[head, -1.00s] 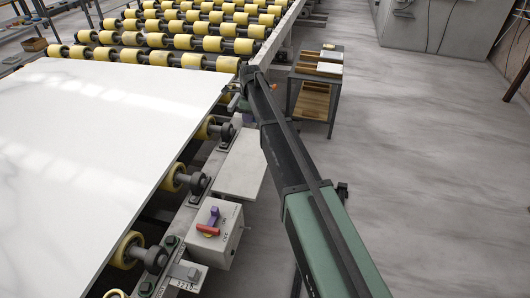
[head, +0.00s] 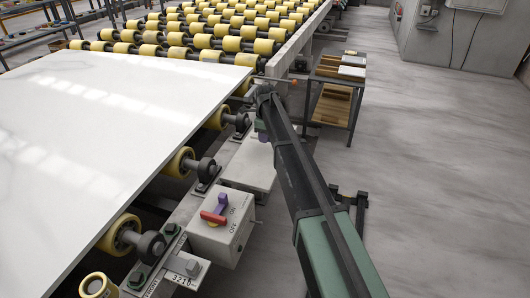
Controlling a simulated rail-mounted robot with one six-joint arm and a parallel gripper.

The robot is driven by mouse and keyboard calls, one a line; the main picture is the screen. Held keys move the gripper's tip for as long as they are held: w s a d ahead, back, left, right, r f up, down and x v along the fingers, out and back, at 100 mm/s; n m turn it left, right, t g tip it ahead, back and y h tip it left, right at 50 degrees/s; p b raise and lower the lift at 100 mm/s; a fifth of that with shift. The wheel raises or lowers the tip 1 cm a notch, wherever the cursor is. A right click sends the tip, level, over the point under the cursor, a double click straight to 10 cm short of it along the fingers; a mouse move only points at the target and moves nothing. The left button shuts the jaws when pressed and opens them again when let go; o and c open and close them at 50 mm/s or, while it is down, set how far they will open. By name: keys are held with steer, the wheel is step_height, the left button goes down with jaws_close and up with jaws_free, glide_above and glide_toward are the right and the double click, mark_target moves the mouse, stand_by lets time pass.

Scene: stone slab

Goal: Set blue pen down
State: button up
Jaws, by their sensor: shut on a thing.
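My gripper (head: 262,94) is at the far end of my dark arm, by the side rail and just right of the slab's far right corner. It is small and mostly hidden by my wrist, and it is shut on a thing. I cannot make out the blue pen's body. A thin dark stick with an orange tip (head: 294,82) shows just right of my gripper; I cannot tell whether it is held or part of the rail. The white stone slab (head: 110,130) lies flat on the rollers to the left.
A grey switch box (head: 222,226) with a red and purple handle stands on the frame near my arm. Yellow rollers (head: 192,53) fill the back. A small cart (head: 333,103) with flat pieces on it stands at the right back.

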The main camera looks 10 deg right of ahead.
mark_target(265, 149)
step_height(265, 149, down, 5)
steer(key=b, duration=0.4)
steer(key=shift+r, duration=0.5)
steer(key=shift+f, duration=0.25)
steer(key=o, duration=0.8)
steer(key=shift+r, duration=0.1)
step_height(265, 149, up, 13)
steer(key=p, duration=1.2)
steer(key=shift+f+p, duration=0.2)
steer(key=shift+p, duration=0.15)
steer(key=s+n, duration=0.8)
steer(key=s, duration=0.4)
steer(key=s+n, duration=0.8)
steer(key=s, duration=0.5)
steer(key=s+n, duration=0.8)
steer(key=s, duration=0.5)
steer(key=shift+s+a+f, duration=0.15)
steer(key=shift+s+a, duration=0.1)
